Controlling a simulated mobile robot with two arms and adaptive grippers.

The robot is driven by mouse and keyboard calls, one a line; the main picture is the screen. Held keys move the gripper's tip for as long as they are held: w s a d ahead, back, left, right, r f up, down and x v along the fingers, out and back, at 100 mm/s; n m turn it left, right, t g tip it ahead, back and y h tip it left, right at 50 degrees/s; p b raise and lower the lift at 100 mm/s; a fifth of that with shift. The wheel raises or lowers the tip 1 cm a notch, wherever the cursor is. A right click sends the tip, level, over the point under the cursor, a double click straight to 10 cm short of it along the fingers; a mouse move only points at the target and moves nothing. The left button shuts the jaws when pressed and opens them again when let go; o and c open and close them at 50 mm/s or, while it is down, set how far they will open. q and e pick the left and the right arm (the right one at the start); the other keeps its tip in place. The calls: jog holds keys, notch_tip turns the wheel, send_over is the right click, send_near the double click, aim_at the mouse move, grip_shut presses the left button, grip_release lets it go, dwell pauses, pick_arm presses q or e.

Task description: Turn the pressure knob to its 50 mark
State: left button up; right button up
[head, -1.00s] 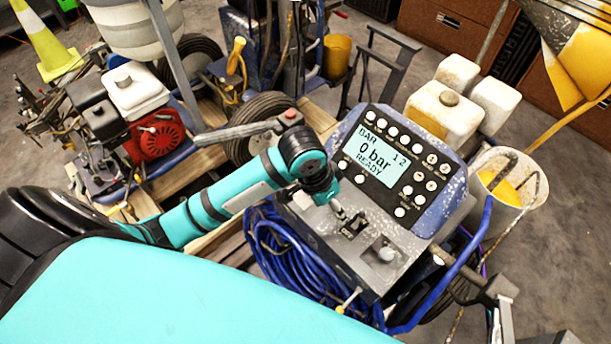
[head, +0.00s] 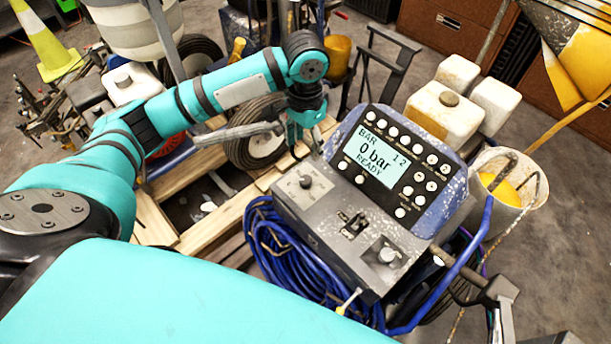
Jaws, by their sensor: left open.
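The control box (head: 315,225) has two round knobs on its sloped grey top. One knob (head: 305,182) is at the left end and the other knob (head: 387,254) at the right end. A small black switch (head: 353,223) sits between them. Their labels are too small to read, so I cannot tell which is the pressure knob. The display (head: 370,163) reads "0 bar READY". My left gripper (head: 299,138) is open and points down, behind and above the left knob, apart from it. Its fingers are small and partly lost against the background. My right gripper is not in view.
A grey lever handle (head: 235,133) reaches close to my left gripper. Blue hose (head: 275,250) hangs coiled at the box's left side. White jugs (head: 445,108) and a bucket (head: 510,200) stand to the right. The space above the sloped top is clear.

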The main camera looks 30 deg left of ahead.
aim_at(305, 179)
pick_arm(q)
notch_tip(305, 179, down, 14)
jog(key=shift+r, duration=0.15)
dwell(0.3)
grip_shut()
